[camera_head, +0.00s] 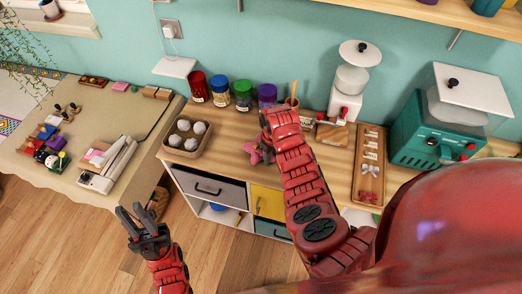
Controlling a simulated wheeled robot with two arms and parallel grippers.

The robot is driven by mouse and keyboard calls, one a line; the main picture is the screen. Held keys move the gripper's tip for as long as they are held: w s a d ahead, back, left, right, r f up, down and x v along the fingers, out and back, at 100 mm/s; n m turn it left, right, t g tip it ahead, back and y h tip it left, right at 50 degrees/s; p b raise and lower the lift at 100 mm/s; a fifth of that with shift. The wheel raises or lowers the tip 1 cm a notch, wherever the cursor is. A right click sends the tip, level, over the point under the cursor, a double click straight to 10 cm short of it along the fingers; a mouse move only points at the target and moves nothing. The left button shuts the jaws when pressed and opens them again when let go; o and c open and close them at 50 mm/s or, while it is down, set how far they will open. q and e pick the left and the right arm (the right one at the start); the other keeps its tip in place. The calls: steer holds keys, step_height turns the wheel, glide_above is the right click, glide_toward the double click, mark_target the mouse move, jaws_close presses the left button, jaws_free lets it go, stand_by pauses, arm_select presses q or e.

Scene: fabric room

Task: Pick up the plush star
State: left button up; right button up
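A small pink plush star (256,153) is at the wooden counter's middle, right of the round-ball tray. My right arm reaches over the counter, and its forearm covers part of the star's right side. My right gripper (267,135) is mostly hidden behind my own wrist, close beside the star. I cannot tell whether its fingers touch the star or how far apart they are. My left gripper (141,222) is low at the left, in front of the counter, with its dark fingers apart and nothing between them.
A tray with several white balls (168,143) stands left of the star. Red (199,87), blue (220,92), green (243,95) and purple (267,94) jars line the back. A long wooden tray (366,190) and a teal machine (420,138) stand right.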

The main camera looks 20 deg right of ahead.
jaws_close()
steer(key=shift+r, duration=0.15)
